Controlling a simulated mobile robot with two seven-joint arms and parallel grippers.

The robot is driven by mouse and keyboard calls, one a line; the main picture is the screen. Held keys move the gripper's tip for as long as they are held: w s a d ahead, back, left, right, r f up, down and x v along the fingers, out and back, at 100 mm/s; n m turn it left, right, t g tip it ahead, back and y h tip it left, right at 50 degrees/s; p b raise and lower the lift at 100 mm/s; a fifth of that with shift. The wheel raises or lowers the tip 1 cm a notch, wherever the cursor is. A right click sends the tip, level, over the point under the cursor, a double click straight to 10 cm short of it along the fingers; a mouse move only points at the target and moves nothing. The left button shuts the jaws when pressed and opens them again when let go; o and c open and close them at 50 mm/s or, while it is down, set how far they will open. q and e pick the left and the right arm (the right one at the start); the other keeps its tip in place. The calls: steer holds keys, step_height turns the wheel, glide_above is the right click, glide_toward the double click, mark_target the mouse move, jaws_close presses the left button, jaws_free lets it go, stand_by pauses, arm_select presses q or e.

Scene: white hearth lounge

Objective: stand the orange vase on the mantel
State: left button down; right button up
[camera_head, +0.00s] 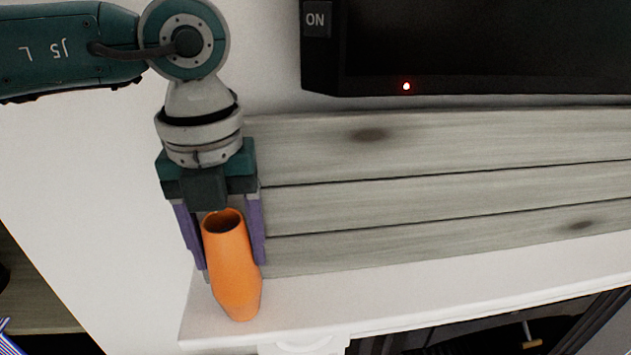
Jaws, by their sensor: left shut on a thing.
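The orange vase (236,275) is upright with a slight tilt in the picture, its dark open mouth toward the top. My left gripper (229,262) comes down from above and is shut on the vase, with a purple finger on each side of it. The vase's base shows over the left end of the white mantel (420,300). I cannot tell whether the base touches the mantel or hangs just above it. My right gripper is not in view.
A black screen (480,45) with a small red light hangs above grey wood boards (400,180) behind the mantel. The mantel to the right of the vase is clear. A dark fireplace opening (490,335) lies below.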

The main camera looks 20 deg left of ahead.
arm_select(q)
steer(key=shift+f, duration=0.2)
steer(key=shift+c, duration=0.4)
jaws_free()
steer(key=shift+r, duration=0.2)
step_height(320, 180, up, 12)
steer(key=b, duration=0.2)
